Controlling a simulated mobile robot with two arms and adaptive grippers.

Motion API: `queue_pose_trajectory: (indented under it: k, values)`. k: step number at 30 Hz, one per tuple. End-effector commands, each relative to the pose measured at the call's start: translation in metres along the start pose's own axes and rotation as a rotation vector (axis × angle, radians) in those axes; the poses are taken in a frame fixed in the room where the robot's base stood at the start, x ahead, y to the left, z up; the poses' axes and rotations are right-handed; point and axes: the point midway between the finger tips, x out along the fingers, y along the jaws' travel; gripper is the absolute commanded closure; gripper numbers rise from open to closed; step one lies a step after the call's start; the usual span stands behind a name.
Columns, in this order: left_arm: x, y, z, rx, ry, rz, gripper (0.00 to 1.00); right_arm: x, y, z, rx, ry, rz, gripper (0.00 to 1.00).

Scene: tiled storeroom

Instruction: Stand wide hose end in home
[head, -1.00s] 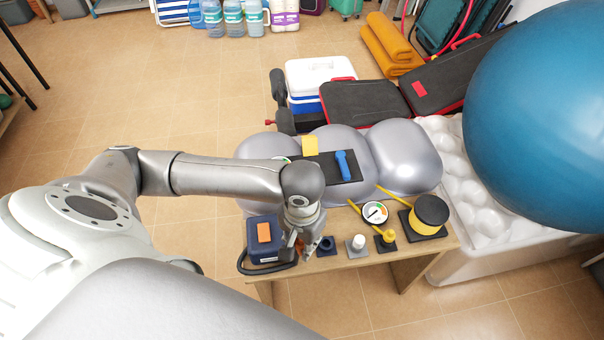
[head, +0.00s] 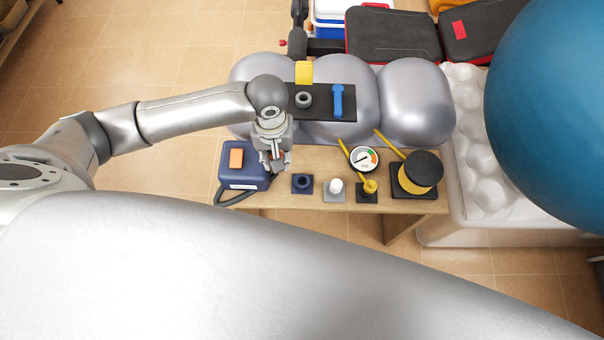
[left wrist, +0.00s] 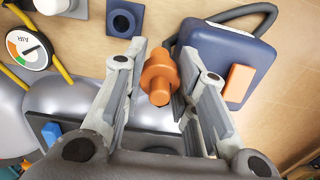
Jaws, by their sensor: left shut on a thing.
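My left gripper (head: 276,166) is shut on an orange stepped hose end (left wrist: 158,78), which points out between its fingers in the left wrist view. A dark hose (left wrist: 235,14) runs from behind this piece to the blue pump (left wrist: 222,58), also in the head view (head: 243,165). The gripper is between the pump and a small dark blue square base with a round socket (head: 302,183); this base also shows in the left wrist view (left wrist: 123,20). The hose end is apart from the base. My right gripper is not in view.
Right of the blue base stand a white fitting (head: 335,188), a yellow fitting (head: 370,187), a gauge (head: 364,158) and a yellow-black spool (head: 418,174) on the wooden table (head: 325,206). Silver cushions (head: 415,100) behind carry a black panel (head: 322,108) with a grey ring and blue tool.

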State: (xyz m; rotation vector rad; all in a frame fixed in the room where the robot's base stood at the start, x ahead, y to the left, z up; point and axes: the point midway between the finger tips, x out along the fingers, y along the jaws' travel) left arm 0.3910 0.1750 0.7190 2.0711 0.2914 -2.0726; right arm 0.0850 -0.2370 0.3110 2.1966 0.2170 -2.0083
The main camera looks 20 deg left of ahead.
Motion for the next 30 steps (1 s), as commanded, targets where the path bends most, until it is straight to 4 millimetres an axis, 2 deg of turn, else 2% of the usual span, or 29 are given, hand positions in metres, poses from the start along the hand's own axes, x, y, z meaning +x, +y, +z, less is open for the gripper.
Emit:
queue_pose_trajectory:
  k: [1,6,16,21,30]
  values:
    - [0.005,0.015,0.001,0.004,-0.001,0.003,1.00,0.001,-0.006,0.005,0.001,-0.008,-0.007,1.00]
    - [0.038,0.038,0.003,0.001,-0.001,0.000,1.00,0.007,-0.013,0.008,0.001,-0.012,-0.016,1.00]
    - [0.066,0.062,0.005,0.001,0.000,0.000,1.00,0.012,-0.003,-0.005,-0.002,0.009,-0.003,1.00]
    - [0.090,0.060,0.004,0.000,0.001,-0.003,1.00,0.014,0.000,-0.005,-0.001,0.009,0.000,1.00]
    - [0.095,0.060,0.004,0.001,0.001,0.000,1.00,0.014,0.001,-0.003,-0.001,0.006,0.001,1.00]
